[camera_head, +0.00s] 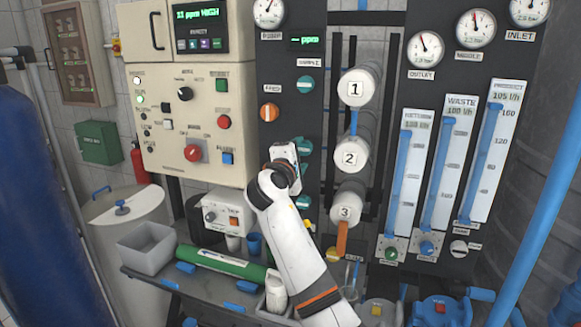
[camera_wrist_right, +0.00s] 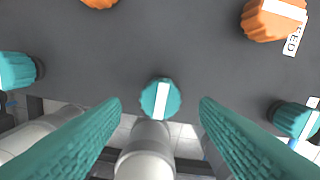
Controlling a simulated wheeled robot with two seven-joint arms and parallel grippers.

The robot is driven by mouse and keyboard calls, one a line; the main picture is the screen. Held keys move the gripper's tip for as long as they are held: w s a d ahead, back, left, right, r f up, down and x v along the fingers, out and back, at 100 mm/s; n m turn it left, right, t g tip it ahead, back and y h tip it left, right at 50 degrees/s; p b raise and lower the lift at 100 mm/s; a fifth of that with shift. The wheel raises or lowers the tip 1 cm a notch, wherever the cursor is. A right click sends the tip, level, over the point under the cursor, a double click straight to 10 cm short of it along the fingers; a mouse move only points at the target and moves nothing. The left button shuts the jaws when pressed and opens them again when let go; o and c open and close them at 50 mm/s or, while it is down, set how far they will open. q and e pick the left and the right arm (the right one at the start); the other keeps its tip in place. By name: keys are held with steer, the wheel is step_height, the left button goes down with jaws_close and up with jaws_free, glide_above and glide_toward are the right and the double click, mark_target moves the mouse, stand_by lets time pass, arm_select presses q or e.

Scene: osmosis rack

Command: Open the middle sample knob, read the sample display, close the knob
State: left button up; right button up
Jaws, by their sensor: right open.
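The middle sample knob (camera_wrist_right: 160,99) is round and teal with a white stripe. In the right wrist view it is centred between my right gripper's two teal fingers, with a gap on each side. The stripe runs nearly along the fingers. In the head view the middle knob (camera_head: 305,147) is partly behind my right gripper (camera_head: 292,160), which is open at the dark panel. Another teal knob (camera_head: 305,85) is above and one (camera_head: 303,202) below. The sample display (camera_head: 306,41) shows a dash and "ppm" in green. My left gripper is out of view.
An orange feed knob (camera_head: 269,112) is left of the teal ones. White numbered cylinders, such as number 2 (camera_head: 349,155), stand close on the right. A cream control box (camera_head: 190,120) is left. Below, a bench holds a grey bin (camera_head: 146,248) and a green cylinder (camera_head: 220,262).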

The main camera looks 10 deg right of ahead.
steer(key=b+v, duration=0.1)
steer(key=v, duration=0.9)
steer(key=shift+b, duration=0.4)
steer(key=shift+f, duration=0.1)
